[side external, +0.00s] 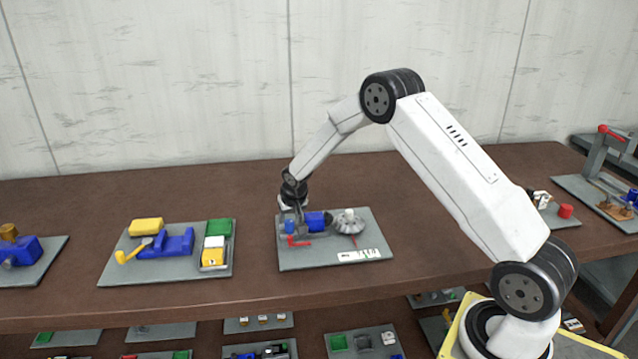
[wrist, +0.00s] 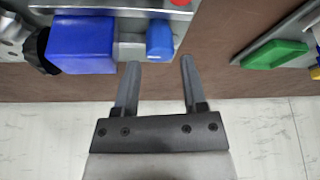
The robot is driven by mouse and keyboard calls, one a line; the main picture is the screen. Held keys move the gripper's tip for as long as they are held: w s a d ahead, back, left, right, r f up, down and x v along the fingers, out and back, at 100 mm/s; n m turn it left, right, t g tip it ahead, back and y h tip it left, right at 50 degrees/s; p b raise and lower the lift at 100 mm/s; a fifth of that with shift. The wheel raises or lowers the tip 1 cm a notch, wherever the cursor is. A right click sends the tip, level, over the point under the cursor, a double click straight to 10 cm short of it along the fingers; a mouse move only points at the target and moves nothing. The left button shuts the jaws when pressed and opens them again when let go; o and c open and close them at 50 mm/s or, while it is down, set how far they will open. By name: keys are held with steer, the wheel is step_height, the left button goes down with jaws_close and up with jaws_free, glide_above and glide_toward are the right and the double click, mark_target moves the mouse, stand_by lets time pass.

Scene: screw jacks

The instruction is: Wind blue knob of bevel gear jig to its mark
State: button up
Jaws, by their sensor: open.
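The bevel gear jig has a grey base plate (side external: 300,261), a blue block (side external: 316,221) and a grey bevel gear (side external: 349,224). In the wrist view the blue block (wrist: 80,45) is joined by a grey shaft to a smaller blue knob (wrist: 160,40). My gripper (wrist: 160,62) is open, and the knob's near end lies level with the gap between its fingertips. I see no contact with the knob. A red part (side external: 299,242) lies at the jig's front left.
A white label (side external: 358,255) is on the jig's front right. Another plate with blue, yellow and green parts (side external: 167,243) stands to the left; its green part (wrist: 275,54) shows in the wrist view. More fixtures stand right. Bare brown table (side external: 258,225) separates the plates.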

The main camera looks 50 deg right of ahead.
mark_target(289, 227)
steer(key=shift+x, duration=1.35)
jaws_close()
